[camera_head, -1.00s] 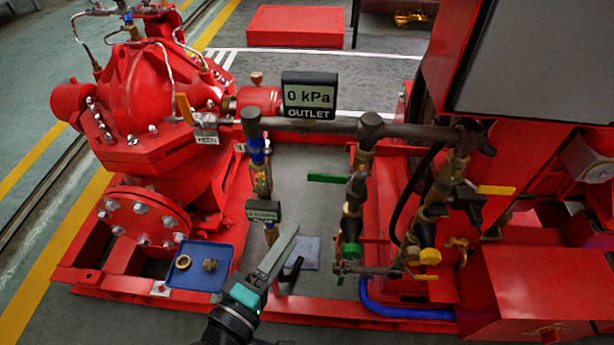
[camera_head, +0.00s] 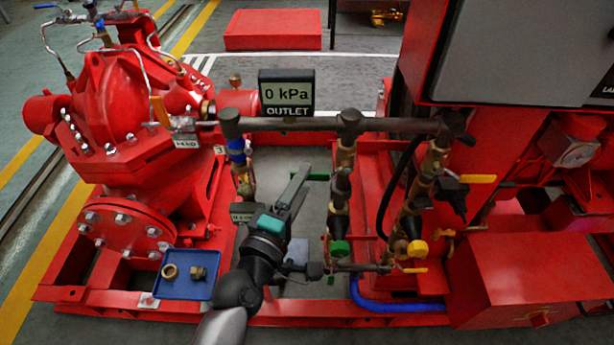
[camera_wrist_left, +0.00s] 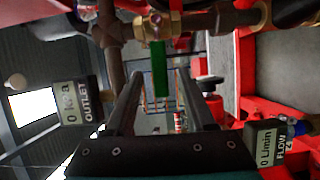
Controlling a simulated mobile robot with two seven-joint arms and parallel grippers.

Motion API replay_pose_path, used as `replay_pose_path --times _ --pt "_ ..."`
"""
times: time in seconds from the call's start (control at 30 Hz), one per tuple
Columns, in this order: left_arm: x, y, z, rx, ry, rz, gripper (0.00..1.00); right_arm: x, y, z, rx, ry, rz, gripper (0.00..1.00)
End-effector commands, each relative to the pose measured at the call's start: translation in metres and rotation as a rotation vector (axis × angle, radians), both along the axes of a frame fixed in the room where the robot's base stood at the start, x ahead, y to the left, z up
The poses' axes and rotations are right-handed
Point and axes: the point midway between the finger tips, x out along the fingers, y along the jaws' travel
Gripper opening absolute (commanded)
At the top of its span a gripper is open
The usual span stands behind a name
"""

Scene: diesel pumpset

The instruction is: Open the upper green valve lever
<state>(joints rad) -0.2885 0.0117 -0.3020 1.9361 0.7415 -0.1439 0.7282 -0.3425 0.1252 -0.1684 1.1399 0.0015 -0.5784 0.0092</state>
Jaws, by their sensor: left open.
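The upper green valve lever (camera_head: 317,177) points left from the middle vertical pipe, roughly level. My left gripper (camera_head: 302,178) is open at the lever's free end and partly covers it in the head view. In the left wrist view the green lever (camera_wrist_left: 159,68) hangs from a brass valve (camera_wrist_left: 155,27). It lies in line with the gap between the two open fingers (camera_wrist_left: 160,80), with its end near the fingertips. I cannot tell whether either finger touches it. My right gripper is not in view.
A dark horizontal pipe (camera_head: 290,124) crosses above the lever, with the outlet display (camera_head: 287,93) reading 0 kPa. Yellow levers (camera_head: 478,179) sit on the right pipe. A green knob (camera_head: 340,248) is lower down. A blue tray (camera_head: 187,288) holds brass fittings at left.

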Motion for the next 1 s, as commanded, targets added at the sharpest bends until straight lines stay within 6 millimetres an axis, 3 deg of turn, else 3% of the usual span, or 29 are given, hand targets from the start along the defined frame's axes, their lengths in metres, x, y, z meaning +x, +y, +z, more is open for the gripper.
replay_pose_path --times 0.2,0.57,1.0 --pt "0.021 -0.008 -0.001 0.001 0.0 0.002 0.55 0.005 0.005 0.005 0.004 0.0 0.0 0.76" --pt "0.025 -0.01 0.0 0.002 0.0 0.0 0.55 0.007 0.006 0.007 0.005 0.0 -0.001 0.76" --pt "0.024 -0.01 -0.001 0.002 0.0 0.0 0.08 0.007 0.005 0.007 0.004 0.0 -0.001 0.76"
